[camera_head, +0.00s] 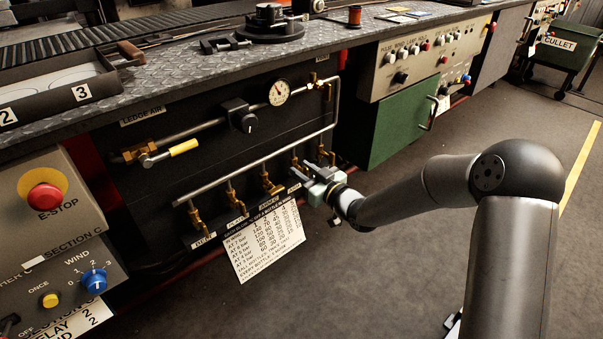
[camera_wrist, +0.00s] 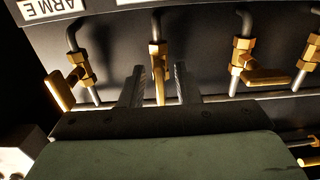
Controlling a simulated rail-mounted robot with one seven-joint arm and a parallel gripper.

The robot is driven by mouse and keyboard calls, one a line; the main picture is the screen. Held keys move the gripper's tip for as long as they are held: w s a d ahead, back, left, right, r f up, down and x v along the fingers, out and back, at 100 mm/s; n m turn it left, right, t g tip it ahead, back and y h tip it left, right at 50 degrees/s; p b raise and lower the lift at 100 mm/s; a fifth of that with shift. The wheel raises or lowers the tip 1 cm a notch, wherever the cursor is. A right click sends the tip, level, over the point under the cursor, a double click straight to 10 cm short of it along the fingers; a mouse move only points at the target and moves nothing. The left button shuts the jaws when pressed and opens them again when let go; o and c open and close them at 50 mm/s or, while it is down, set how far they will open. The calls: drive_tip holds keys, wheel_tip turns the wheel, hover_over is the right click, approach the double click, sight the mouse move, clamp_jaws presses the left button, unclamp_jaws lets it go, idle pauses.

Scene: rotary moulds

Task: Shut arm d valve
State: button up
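The arm D valve, going by its place beside the arm E label, is the brass middle valve (camera_wrist: 158,58) in the wrist view. Its handle lies in line with its pipe. My gripper (camera_wrist: 160,88) is open, with one dark finger on each side of that handle and a gap showing on both sides. In the head view my gripper (camera_head: 308,178) is at the right part of the valve row, in front of the panel. It partly hides the valves there, and the arm D label is not readable.
The valve to the left in the wrist view (camera_wrist: 62,88), by the arm E label (camera_wrist: 52,8), has a slanted handle. A paper chart (camera_head: 265,242) hangs below the row.

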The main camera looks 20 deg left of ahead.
drive_tip(key=shift+w+a, duration=0.25)
drive_tip(key=shift+a, duration=0.2)
clamp_jaws()
